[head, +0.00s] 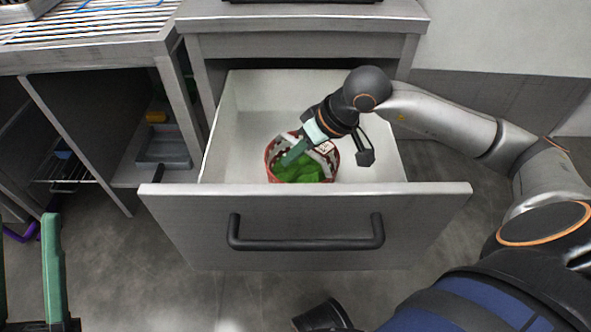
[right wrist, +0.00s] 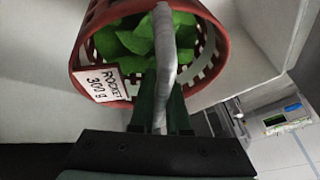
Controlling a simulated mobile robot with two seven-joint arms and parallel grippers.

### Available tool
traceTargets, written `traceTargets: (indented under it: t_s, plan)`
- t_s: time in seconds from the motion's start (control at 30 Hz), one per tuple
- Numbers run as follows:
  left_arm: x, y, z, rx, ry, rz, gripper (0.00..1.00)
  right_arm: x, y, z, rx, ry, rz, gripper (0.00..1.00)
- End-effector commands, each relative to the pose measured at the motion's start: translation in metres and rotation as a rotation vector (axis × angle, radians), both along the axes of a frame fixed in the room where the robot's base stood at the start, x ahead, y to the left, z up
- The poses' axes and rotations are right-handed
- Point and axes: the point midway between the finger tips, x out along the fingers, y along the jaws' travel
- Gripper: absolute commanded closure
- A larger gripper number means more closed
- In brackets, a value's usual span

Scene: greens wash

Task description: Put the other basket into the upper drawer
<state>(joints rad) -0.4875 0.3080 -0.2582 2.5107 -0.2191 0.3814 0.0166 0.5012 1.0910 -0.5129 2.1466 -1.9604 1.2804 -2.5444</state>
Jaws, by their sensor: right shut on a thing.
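A red basket (head: 270,168) with green leaves is inside the open upper drawer (head: 305,222), near its front panel. In the right wrist view the basket (right wrist: 88,50) has a white label reading "ROCKET 300 g" and a grey handle (right wrist: 163,60). My right gripper (head: 292,156) reaches into the drawer from the right. Its green fingers are shut on the handle. I cannot tell whether the basket rests on the drawer floor or hangs just above it. My left gripper (head: 28,270) is at the lower left, outside the drawer, with its fingers apart and empty.
The drawer floor behind and left of the basket is bare. A counter with a wire rack (head: 90,22) stands at the left, with a grey tray (head: 165,150) on a shelf below. A device with a green screen (right wrist: 278,120) shows in the right wrist view.

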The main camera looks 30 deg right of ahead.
Motion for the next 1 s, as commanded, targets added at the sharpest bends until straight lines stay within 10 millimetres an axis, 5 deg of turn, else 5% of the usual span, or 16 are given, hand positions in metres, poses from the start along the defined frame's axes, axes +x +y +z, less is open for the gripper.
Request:
traceTargets:
  t_s: [0.3, 0.67, 0.7, 1.0]
  plan:
    - [0.001, -0.002, -0.017, 0.011, 0.006, 0.005, 0.55, 0.000, 0.000, -0.036, 0.002, -0.003, 0.000, 1.00]
    - [0.001, -0.002, -0.019, 0.014, 0.006, 0.006, 0.55, 0.001, 0.000, -0.039, 0.000, -0.004, 0.001, 1.00]
    - [0.001, -0.002, -0.019, 0.015, 0.005, 0.006, 0.55, 0.000, 0.000, -0.040, -0.001, 0.000, 0.000, 0.84]
    - [0.001, -0.002, -0.019, 0.015, 0.007, 0.006, 0.55, 0.000, 0.000, -0.039, -0.001, 0.000, 0.000, 0.56]
